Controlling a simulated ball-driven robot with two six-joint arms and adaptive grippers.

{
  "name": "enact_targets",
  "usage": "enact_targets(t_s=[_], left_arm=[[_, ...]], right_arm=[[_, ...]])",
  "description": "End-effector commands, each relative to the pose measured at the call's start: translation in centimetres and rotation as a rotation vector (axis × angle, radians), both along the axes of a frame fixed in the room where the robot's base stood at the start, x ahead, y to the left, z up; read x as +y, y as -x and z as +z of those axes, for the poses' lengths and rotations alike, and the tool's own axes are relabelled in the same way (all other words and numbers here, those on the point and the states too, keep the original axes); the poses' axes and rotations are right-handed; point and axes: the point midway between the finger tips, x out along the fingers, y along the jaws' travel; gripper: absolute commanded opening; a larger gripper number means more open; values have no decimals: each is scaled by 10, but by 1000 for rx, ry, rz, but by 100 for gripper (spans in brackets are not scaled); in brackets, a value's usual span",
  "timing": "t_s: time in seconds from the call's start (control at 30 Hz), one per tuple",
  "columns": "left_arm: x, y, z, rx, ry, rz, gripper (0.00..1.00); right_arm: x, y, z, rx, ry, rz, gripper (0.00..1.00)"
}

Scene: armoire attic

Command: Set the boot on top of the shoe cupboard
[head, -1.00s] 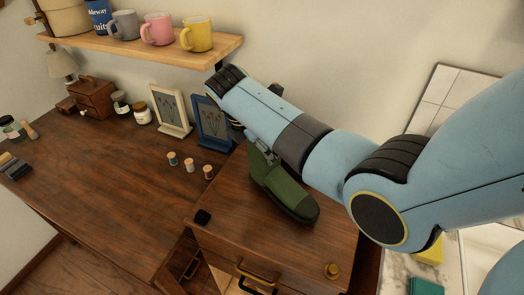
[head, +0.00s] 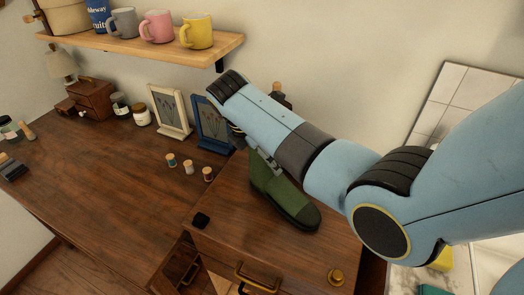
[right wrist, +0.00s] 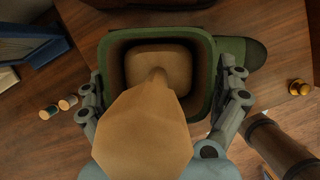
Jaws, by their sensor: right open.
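A green boot (head: 285,200) stands on a brown wooden cupboard top (head: 235,215), with its dark-soled toe pointing to the front right in the head view. In the right wrist view I look down into the open shaft of the boot (right wrist: 205,80). A tan wooden piece (right wrist: 145,130) rises out of the shaft towards the camera. My right gripper (right wrist: 162,98) is open, with one finger on each side of the boot's shaft; I cannot tell whether they touch it. In the head view my right gripper (head: 266,157) is partly hidden by my arm. My left gripper is out of view.
Thread spools (head: 188,167) and a blue picture frame (head: 212,127) stand close left of the boot. A brass knob (head: 336,276) and a small black item (head: 201,220) sit on the cupboard top. A shelf with mugs (head: 197,32) hangs above.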

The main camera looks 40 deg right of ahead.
Motion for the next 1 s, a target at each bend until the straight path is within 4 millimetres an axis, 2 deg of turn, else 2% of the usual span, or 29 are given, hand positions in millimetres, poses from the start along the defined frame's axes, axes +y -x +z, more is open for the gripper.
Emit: enact_targets(t_s=[0.17,0.5,0.63,0.8,1.0], left_arm=[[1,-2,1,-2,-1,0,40],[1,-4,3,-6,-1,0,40],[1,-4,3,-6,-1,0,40],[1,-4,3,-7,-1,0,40],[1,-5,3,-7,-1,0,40]], right_arm=[[4,0,11,-2,-1,0,100],[32,3,79,-4,-2,1,100],[40,4,99,-3,-1,0,100],[45,5,112,-1,-1,-1,100],[46,6,114,0,0,0,100]])
